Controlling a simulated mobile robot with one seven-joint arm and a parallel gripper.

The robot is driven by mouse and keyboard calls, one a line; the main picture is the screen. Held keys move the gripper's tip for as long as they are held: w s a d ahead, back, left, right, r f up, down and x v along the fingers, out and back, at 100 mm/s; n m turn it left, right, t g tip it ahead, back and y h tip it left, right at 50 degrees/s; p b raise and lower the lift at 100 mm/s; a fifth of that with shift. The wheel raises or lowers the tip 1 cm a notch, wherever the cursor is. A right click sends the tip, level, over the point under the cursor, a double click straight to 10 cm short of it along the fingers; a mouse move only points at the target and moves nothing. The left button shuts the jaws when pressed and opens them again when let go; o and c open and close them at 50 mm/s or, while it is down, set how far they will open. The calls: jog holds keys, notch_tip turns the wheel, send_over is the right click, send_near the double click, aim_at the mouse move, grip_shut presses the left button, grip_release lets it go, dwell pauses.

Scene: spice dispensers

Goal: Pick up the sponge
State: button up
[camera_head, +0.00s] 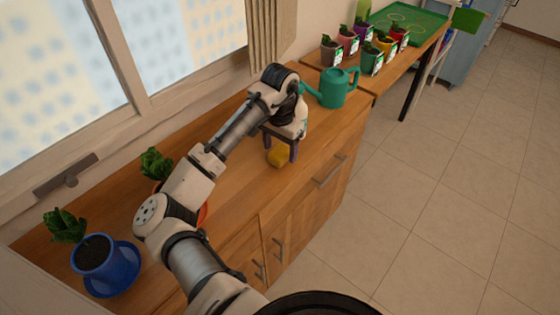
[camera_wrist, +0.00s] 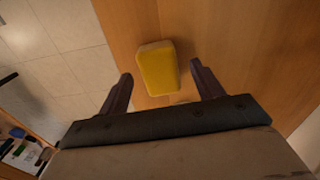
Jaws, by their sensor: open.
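A yellow sponge (camera_head: 279,157) lies on the wooden counter, close to its front edge. In the wrist view the sponge (camera_wrist: 157,69) lies ahead of my gripper (camera_wrist: 160,84), roughly centred between the two dark fingers. My gripper is open, with a finger on each side of the sponge's near end in the picture. In the head view my gripper (camera_head: 280,147) is just above and behind the sponge, pointing down. I cannot tell whether a finger touches the sponge. Nothing is held.
A green watering can (camera_head: 338,88) stands right of my gripper on the counter (camera_head: 238,190). A blue pot (camera_head: 100,264) with a plant stands at the left end. Several small potted plants and a green tray (camera_head: 425,27) are on the far table. The window is behind.

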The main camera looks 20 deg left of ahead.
jog(key=shift+f+b, duration=0.4)
jog(key=shift+f, duration=0.5)
jog(key=shift+r, duration=0.1)
jog(key=shift+c, duration=0.5)
jog(key=c, duration=0.9)
jog(key=shift+r+p, duration=0.15)
jog(key=shift+p, duration=0.15)
jog(key=shift+c, duration=0.2)
